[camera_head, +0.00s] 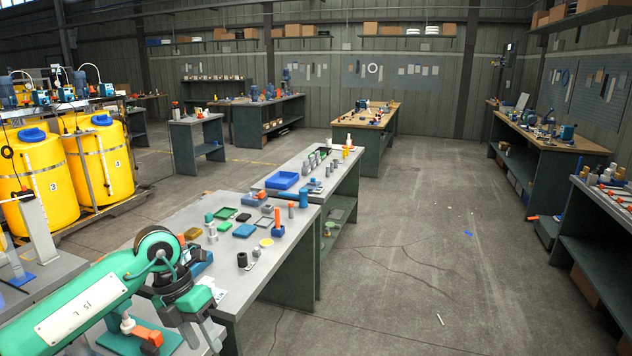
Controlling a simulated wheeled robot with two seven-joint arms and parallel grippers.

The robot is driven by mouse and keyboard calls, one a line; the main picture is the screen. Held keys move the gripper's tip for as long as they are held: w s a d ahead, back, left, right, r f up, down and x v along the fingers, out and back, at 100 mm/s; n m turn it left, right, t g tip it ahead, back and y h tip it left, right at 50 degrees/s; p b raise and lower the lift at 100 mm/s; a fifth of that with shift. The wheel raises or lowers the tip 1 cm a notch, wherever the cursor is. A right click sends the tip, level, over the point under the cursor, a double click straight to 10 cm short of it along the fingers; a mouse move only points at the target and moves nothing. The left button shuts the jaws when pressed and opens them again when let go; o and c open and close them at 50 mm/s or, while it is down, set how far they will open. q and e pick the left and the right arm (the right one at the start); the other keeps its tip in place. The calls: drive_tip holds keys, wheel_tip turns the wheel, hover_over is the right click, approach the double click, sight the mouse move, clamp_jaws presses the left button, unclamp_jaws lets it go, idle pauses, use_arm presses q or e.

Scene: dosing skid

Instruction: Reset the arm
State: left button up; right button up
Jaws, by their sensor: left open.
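My left arm (85,310), green with a white label plate, comes in from the lower left. Its round joint and dark wrist show near the bottom of the view. My left gripper (203,338) points down over the near end of the closest grey workbench (185,212). Its grey fingers are apart, and I see nothing held between them. The fingertips are close to the bottom edge of the view, so their height above the surface is hard to tell. My right arm and right gripper are not in view.
Small parts, a blue block (244,230) and an orange-handled tool (278,222) lie on the near bench. A blue tray (282,180) sits on the bench behind. Yellow tanks (100,155) stand at left. The concrete floor (440,250) at right is mostly clear.

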use_arm(q)
drive_tip(key=w+d+f+n+h, duration=0.5)
drive_tip(key=d+f+h, duration=0.5)
drive_tip(key=d+h, duration=0.1)
drive_tip(key=w+a+f+n+t+h, duration=0.1)
drive_tip(key=w+f+n+t+h, duration=0.15)
drive_tip(key=f+n+t, duration=0.4)
drive_tip(key=s+a+f+n+t+y, duration=0.25)
drive_tip(key=f+n, duration=0.25)
drive_tip(key=f, duration=0.5)
drive_tip(key=s+a+f+n+t+y+b, duration=0.1)
drive_tip(key=a+f+n+t+y, duration=0.25)
drive_tip(key=f+n, duration=0.45)
drive_tip(key=s+a+f+n+t+y, duration=0.2)
drive_tip(key=a+f+n+y, duration=0.15)
drive_tip(key=f, duration=0.75)
drive_tip(key=s+a+f+n+g+y, duration=0.3)
drive_tip(key=s+f, duration=0.8)
drive_tip(key=s+a+f+n+g+y, duration=0.3)
drive_tip(key=s+f, duration=0.8)
drive_tip(key=s, duration=0.1)
drive_tip(key=s+f+n+g, duration=0.2)
drive_tip(key=s+f+g, duration=0.1)
drive_tip(key=s, duration=1)
drive_tip(key=s+f+n+g+y, duration=0.1)
drive_tip(key=s+f+g, duration=0.2)
drive_tip(key=s, duration=1.1)
drive_tip(key=shift+s+d+f+n+y, duration=0.3)
drive_tip(key=shift+d+f+n, duration=0.15)
drive_tip(key=shift+f, duration=0.35)
